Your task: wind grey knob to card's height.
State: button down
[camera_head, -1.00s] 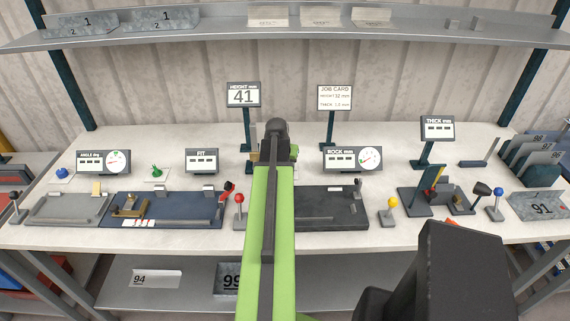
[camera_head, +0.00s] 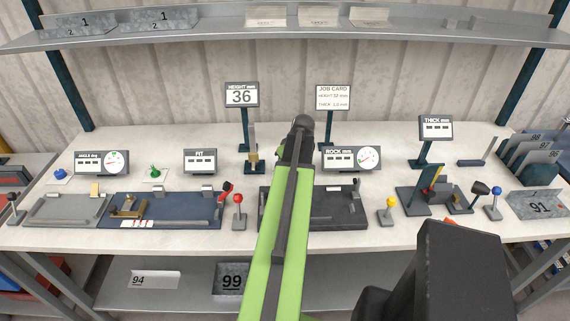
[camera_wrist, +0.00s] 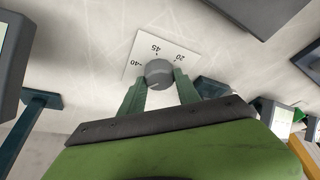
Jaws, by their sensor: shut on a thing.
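The grey knob (camera_wrist: 159,72) sits on a white dial plate (camera_wrist: 133,62) marked with numbers, in the wrist view. My gripper (camera_wrist: 161,86) is shut on the knob, one green finger on either side. In the head view my arm hides the knob and the fingers. The height display (camera_head: 241,96) reads 36 mm. The job card (camera_head: 333,97), on a stand to its right, reads height 32 mm and thick 1.0 mm, in small print.
A brass-based upright piece (camera_head: 253,160) stands left of my arm. The dark rock fixture (camera_head: 335,212) lies partly under my arm. A red-knobbed lever (camera_head: 238,199) and a yellow-knobbed lever (camera_head: 390,203) stand near the front edge. The thick display (camera_head: 435,128) stands right.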

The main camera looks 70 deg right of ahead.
jog(key=n+y, duration=0.1)
jog(key=n, duration=0.3)
jog(key=shift+d+n+t+y, duration=0.15)
jog(key=shift+n+t+y, duration=0.15)
jog(key=shift+y, duration=0.1)
jog(key=shift+n+y, duration=0.7)
jog(key=shift+n, duration=1.2)
jog(key=c, duration=0.9)
grip_release()
jog(key=p+v, duration=1.6)
jog(key=v, duration=0.1)
jog(key=shift+d+r, duration=0.15)
jog(key=shift+r, duration=0.05)
